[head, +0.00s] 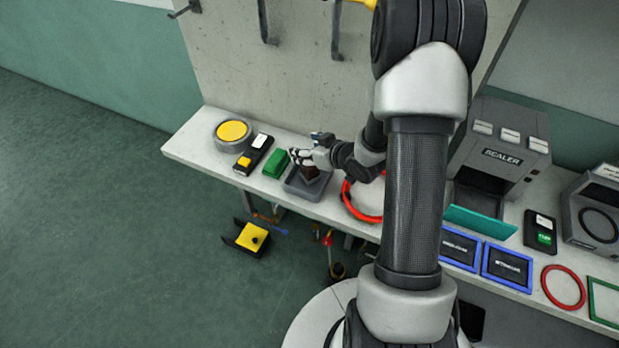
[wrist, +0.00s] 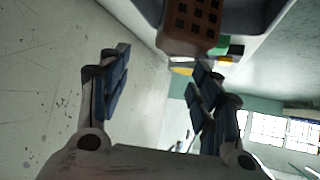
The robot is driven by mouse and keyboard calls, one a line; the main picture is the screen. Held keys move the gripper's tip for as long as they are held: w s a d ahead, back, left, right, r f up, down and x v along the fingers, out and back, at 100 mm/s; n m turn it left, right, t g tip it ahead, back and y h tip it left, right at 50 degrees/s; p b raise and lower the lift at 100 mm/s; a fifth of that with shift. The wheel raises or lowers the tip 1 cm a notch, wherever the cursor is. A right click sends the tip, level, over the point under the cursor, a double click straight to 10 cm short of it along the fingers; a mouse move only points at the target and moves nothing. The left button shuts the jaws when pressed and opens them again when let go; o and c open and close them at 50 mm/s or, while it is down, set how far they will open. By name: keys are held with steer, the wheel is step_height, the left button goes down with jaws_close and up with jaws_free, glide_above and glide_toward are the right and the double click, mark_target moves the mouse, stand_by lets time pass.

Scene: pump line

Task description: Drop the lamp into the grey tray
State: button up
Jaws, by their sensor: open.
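The grey tray (head: 303,194) sits on the bench, left of the red ring. A brown boxy piece (head: 310,173) with rows of dark square holes is in the tray, tilted. It also shows at the top of the wrist view (wrist: 193,22). I cannot tell for certain that it is the lamp; no other thing in view is clearly a lamp. My gripper (head: 307,158) is just above the tray. In the wrist view its fingers (wrist: 161,66) are spread apart, with nothing between them and the brown piece beyond their tips. My gripper partly hides the tray in the head view.
Left of the tray are a green block (head: 276,163), a black box with a yellow button (head: 252,157) and a round yellow-topped device (head: 232,131). A red ring (head: 365,217) lies to the right. Hooks hang on the back panel above. The sealer (head: 500,150) stands farther right.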

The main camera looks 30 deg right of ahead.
steer(key=v, duration=1.2)
steer(key=shift+w+r, duration=0.1)
steer(key=s+r+m+g+h, duration=0.25)
steer(key=r+h, duration=0.35)
steer(key=r, duration=0.6)
steer(key=s+a+r+g+y, duration=0.2)
steer(key=s+a, duration=0.5)
steer(key=s, duration=0.1)
steer(key=s+a+r+g+y, duration=0.1)
steer(key=s+a+r+g, duration=0.1)
steer(key=s+a, duration=0.6)
steer(key=shift+s+a+y, duration=0.25)
steer(key=shift+s+y, duration=0.15)
steer(key=shift+s, duration=0.1)
